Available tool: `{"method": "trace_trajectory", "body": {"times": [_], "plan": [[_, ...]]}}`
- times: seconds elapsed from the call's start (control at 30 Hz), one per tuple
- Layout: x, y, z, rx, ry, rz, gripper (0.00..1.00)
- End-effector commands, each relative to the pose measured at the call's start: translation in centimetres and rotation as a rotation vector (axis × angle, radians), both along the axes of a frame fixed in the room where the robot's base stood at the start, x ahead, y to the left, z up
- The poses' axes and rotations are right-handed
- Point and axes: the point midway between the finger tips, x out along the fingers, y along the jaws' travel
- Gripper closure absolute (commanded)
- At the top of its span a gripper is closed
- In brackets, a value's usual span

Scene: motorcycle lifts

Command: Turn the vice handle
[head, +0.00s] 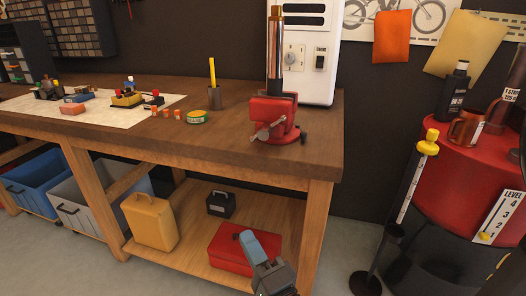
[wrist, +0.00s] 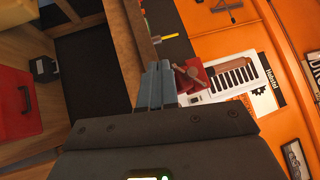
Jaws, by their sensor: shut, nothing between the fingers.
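The red vice (head: 272,113) stands on the right front part of the workbench, with a metal cylinder upright in its top. Its grey handle (head: 267,131) is a slanted bar on the front side. In the wrist view the vice (wrist: 197,83) and handle (wrist: 188,72) show just right of the fingertips. My gripper (head: 246,239) is low in the head view, in front of the bench and below the vice. Its blue-grey fingers are shut and empty, and they also show in the wrist view (wrist: 158,68). The gripper looks apart from the handle.
The wooden workbench (head: 230,140) ends just right of the vice. A white box with a dial (head: 305,60) is behind it. A red toolbox (head: 232,250) is on the lower shelf. A red drum (head: 460,180) stands right.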

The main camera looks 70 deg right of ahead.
Motion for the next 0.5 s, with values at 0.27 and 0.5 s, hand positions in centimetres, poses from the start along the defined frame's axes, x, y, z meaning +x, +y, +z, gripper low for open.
{"method": "trace_trajectory", "body": {"times": [0.27,0.5], "plan": [[3.1,-11.3,2.5,0.265,-0.499,-0.104,1.0],[3.3,-15.2,3.5,0.333,-0.671,-0.116,1.0]]}}
